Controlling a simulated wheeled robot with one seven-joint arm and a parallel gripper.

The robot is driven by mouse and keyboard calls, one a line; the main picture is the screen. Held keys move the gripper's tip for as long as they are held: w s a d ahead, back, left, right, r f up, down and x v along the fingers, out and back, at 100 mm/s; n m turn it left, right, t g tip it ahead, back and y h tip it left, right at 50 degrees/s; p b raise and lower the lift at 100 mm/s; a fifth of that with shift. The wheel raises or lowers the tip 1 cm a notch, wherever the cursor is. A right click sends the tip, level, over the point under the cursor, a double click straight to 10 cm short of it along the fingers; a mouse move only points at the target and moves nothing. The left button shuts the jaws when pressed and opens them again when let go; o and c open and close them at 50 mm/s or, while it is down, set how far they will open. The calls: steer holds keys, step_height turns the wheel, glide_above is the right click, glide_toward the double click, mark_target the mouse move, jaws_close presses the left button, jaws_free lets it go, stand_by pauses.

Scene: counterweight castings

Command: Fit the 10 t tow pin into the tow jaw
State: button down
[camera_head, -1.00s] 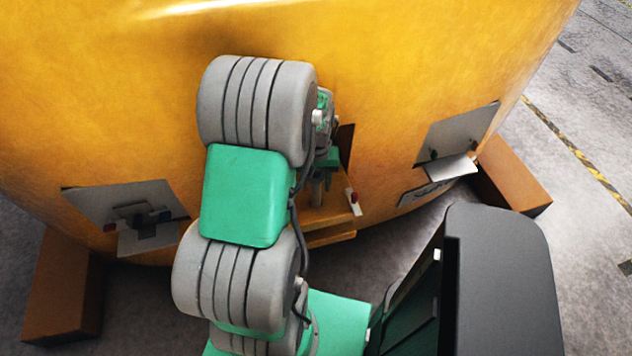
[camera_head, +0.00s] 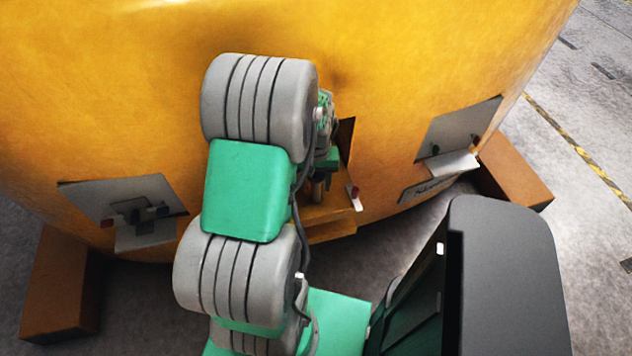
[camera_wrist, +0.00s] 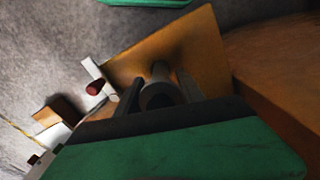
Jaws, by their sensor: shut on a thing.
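The tow jaw is an orange plated bracket on the yellow casting, with its top plate (camera_head: 333,207) to the right of my arm in the head view. In the wrist view its orange plate (camera_wrist: 190,50) lies beyond the fingers. My gripper (camera_wrist: 158,88) is shut on a grey round pin (camera_wrist: 158,93), held between two dark fingers. In the head view the pin (camera_head: 318,189) shows as a short post at the top plate, below my green wrist. Its lower end and the jaw's hole are hidden, so I cannot tell whether it is in the hole.
A red-tipped pin on a pale bracket (camera_head: 355,197) sits at the jaw's right edge. Grey plates with small shelves (camera_head: 145,236) (camera_head: 455,164) flank the jaw on the casting. Brown blocks (camera_head: 62,290) (camera_head: 515,172) stand below. Grey floor is open at the right.

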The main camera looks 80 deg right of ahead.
mark_target(316, 176)
steer(key=shift+d+f+b, duration=0.1)
steer(key=shift+f+b, duration=1.5)
steer(key=shift+f, duration=0.75)
steer(key=c, duration=1.1)
jaws_free()
steer(key=o, duration=0.5)
steer(key=shift+c, duration=0.2)
steer(key=shift+f, duration=0.15)
step_height(316, 176, up, 8)
